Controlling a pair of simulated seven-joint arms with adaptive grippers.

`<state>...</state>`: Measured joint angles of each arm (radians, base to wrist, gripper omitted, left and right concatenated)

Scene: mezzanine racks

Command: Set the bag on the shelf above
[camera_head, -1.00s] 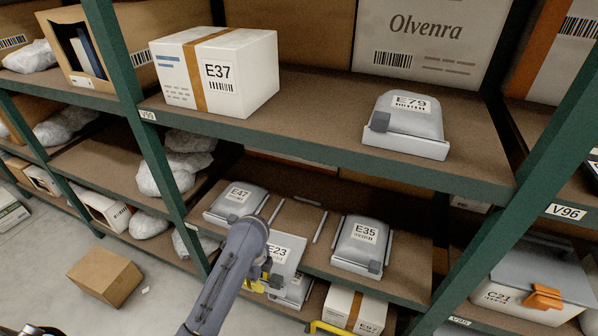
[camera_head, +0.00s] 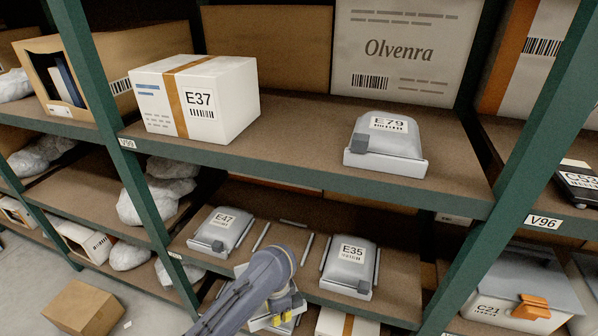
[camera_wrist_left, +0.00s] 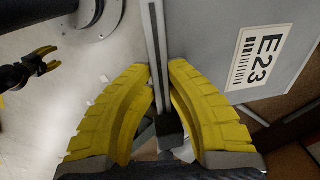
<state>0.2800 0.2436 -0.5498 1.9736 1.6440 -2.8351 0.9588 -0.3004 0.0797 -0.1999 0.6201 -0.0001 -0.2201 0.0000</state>
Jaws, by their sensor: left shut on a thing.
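The bag labelled E23 (camera_wrist_left: 215,45) is a grey pouch with a pale edge strip, filling the upper right of the left wrist view. My left gripper (camera_wrist_left: 160,75) has its yellow fingers shut on that edge. In the head view, my left gripper (camera_head: 283,305) is low in front of the rack, and my arm hides most of the bag. The shelf above (camera_head: 300,150) is brown and carries a box and a bag. My right gripper (camera_wrist_left: 45,62) shows small at the left of the wrist view, fingers apart and empty.
On the upper shelf, the E37 box (camera_head: 200,100) stands left and the E79 bag (camera_head: 390,140) right, with bare board between. Below, the E47 bag (camera_head: 220,232) and E35 bag (camera_head: 350,268) flank a railed slot. Green posts (camera_head: 110,130) bound the bay.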

